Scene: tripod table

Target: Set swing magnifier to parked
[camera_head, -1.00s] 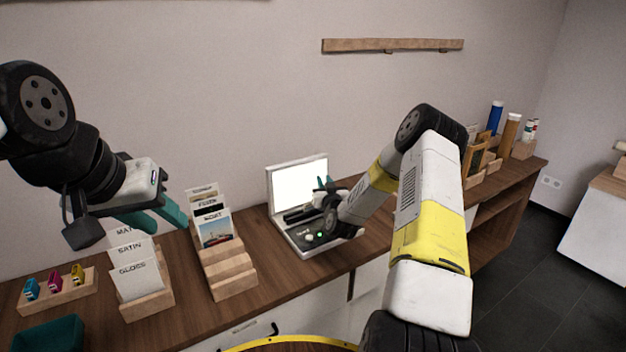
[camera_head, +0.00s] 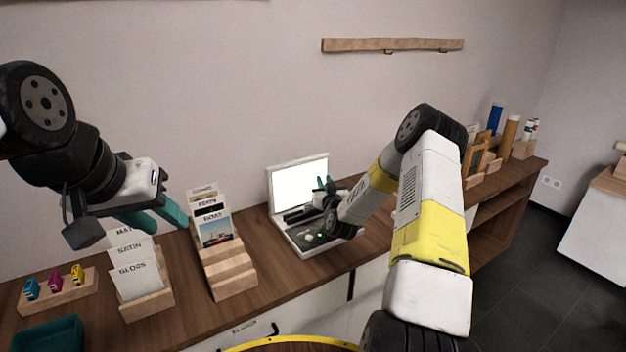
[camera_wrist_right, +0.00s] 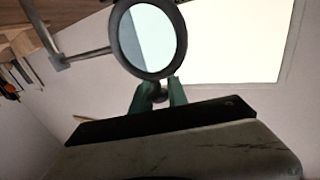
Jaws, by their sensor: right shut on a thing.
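The swing magnifier shows in the right wrist view as a round lens in a dark ring (camera_wrist_right: 148,38) on a thin grey arm (camera_wrist_right: 88,54). My right gripper (camera_wrist_right: 158,92) is shut on a small knob at the ring's lower edge. In the head view my right gripper (camera_head: 326,190) is in front of the lit white panel (camera_head: 300,183) of the viewing device, and the magnifier is mostly hidden there. My left gripper (camera_head: 160,217) hangs empty above the card holders at left, its teal fingers apart.
The device's base (camera_head: 308,236) has small knobs. Card holders (camera_head: 228,262) and (camera_head: 146,290) stand left of it on the wooden counter. A rack with small coloured items (camera_head: 55,285) and a teal tray (camera_head: 48,334) are at far left. Tubes and frames (camera_head: 490,150) stand at right.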

